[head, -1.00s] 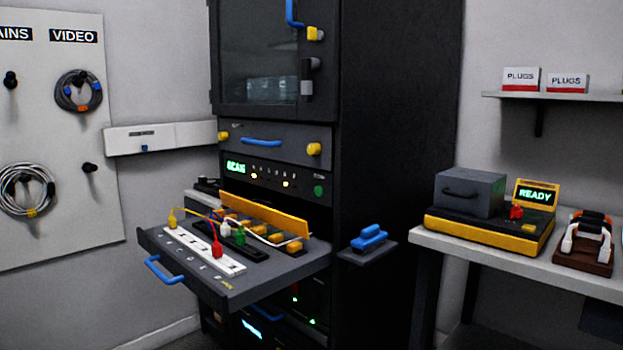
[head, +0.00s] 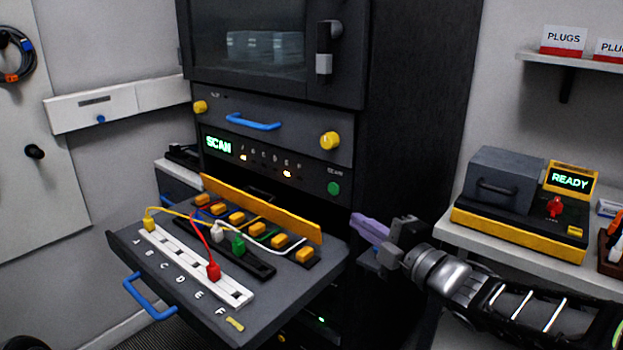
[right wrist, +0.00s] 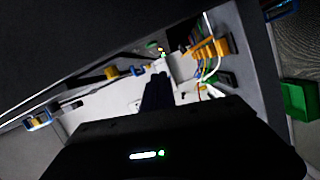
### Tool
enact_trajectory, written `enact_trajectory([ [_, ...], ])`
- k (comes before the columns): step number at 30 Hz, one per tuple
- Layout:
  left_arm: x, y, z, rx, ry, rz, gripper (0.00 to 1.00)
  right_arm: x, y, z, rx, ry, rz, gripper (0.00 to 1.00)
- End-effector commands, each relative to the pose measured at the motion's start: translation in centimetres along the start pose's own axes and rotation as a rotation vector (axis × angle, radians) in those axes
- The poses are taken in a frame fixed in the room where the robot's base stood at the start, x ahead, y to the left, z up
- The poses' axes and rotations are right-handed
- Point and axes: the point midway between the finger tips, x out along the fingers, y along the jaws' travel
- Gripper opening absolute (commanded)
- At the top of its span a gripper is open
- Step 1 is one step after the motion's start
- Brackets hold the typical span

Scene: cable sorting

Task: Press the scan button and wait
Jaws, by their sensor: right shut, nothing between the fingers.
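The scan button (head: 334,188) is a round green button at the right of the dark rack panel, under a small label. A green lit SCAN display (head: 219,145) is at the panel's left, with small lamps between, two glowing orange. My right gripper (head: 358,222) has pale purple fingers, shut and empty. It points left at the rack's front, below and right of the button and apart from it in the head view. My left gripper is not in view.
Below the panel, a pulled-out drawer (head: 190,312) holds a white lettered strip (head: 165,243), coloured plugs and cables. A yellow bar (head: 262,210) stands along its back. A bench (head: 480,243) at right carries a yellow-black tester with a READY screen (head: 570,179).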

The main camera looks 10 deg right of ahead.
Motion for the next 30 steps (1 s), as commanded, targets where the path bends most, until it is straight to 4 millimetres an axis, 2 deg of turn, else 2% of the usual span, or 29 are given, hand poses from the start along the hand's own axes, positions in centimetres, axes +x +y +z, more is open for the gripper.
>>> enact_trajectory([
  [3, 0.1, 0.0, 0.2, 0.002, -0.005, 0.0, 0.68, 0.0, -0.1, -0.8, -0.127, 0.037, -0.002, 0.0],
  [6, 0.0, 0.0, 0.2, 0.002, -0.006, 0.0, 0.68, 0.0, -0.1, -1.0, -0.178, 0.046, 0.001, 0.0],
  [20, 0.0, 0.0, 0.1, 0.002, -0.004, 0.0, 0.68, 0.2, -0.1, -1.0, -0.196, 0.045, 0.001, 0.0],
  [26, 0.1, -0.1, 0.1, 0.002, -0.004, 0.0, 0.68, 1.7, -0.2, -1.1, -0.194, 0.045, 0.0, 0.0],
  [30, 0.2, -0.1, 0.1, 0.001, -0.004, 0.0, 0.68, 3.9, -0.2, -1.2, -0.193, 0.047, 0.0, 0.0],
])
